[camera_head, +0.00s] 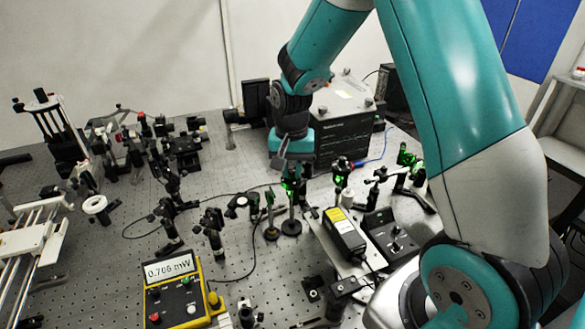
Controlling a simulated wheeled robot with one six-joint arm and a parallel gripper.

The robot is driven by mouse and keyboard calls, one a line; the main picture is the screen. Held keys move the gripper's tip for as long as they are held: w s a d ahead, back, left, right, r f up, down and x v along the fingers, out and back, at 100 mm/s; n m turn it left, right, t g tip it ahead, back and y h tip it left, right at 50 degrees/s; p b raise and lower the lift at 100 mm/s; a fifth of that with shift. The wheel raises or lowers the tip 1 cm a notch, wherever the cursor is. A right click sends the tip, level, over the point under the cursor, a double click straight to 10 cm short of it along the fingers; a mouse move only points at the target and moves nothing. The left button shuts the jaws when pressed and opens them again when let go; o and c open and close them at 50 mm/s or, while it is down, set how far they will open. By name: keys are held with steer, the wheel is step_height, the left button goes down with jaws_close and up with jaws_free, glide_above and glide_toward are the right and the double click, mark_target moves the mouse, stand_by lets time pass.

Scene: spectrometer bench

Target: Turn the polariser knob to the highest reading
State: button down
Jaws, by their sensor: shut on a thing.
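My gripper (291,178) points down from the arm's wrist over the middle of the bench. It is shut at the top of a post-mounted optic, which I take for the polariser (291,212). The knob itself is mostly hidden by the fingers and too small to make out. Green light glows just below the fingertips. The yellow power meter (183,298) at the front left shows a display (168,268) that reads about 0.706 mW.
A dark instrument box (343,140) stands behind the gripper. Post-mounted optics (270,213) stand close on both sides, some lit green. A black and yellow laser box (344,234) and a control box (392,236) are at front right. A black cable (250,262) curves across the bench.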

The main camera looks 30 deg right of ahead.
mark_target(292, 171)
steer(key=shift+m, duration=1.7)
steer(key=c, duration=1)
jaws_free()
steer(key=shift+c, duration=0.2)
step_height(292, 171, up, 18)
steer(key=b, duration=0.3)
steer(key=shift+f, duration=0.25)
steer(key=s+a+f+n+y+b, duration=0.1)
steer(key=s+a+f+n+y, duration=0.1)
steer(key=s+a+n, duration=0.6)
steer(key=s+a+f+n+y+b, duration=0.1)
steer(key=s+a+f+n+y, duration=0.1)
steer(key=s+a+f+n, duration=0.3)
steer(key=s+a+n, duration=0.4)
steer(key=s+n, duration=0.1)
steer(key=s, duration=0.5)
steer(key=shift+s+a, duration=0.25)
steer(key=shift+s, duration=0.15)
